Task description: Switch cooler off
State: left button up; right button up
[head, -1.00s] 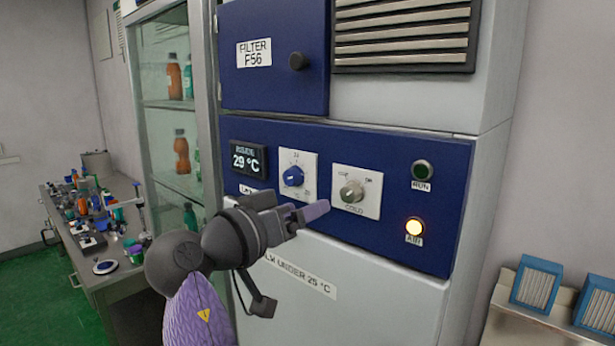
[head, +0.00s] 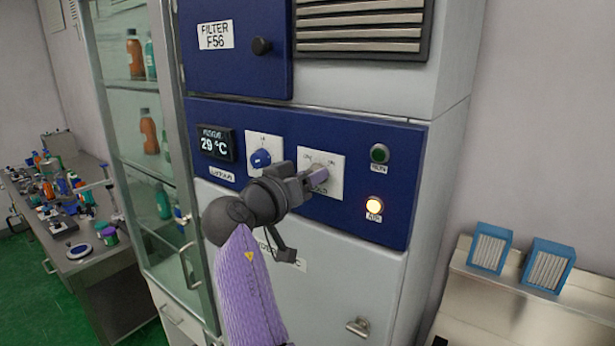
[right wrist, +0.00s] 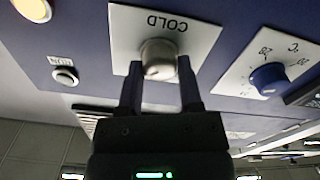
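The cooler's switch is a silvery knob (head: 318,180) on a white plate marked COLD (head: 335,163), on the cabinet's blue panel (head: 400,190). My right gripper (head: 314,184) is at this knob and partly hides it. In the right wrist view the knob (right wrist: 159,60) sits between the two dark fingers of my right gripper (right wrist: 160,66), one on each side. The fingers are apart; whether they touch the knob I cannot tell. The small plate markings are too blurred to read surely. My left gripper is not in view.
A blue dial (head: 261,158) and a display (head: 216,144) reading 29 °C are left of the knob.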

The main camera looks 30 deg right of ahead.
grip_shut()
jog(key=shift+w+f+n+p, duration=0.1)
jog(key=shift+n+p, duration=2.5)
jog(key=shift+n, duration=1.85)
jog(key=shift+f+n+p, duration=0.1)
jog(key=shift+n+p, duration=2.5)
jog(key=shift+n, duration=1.85)
jog(key=o, duration=0.7)
grip_release()
jog(key=shift+a, duration=0.1)
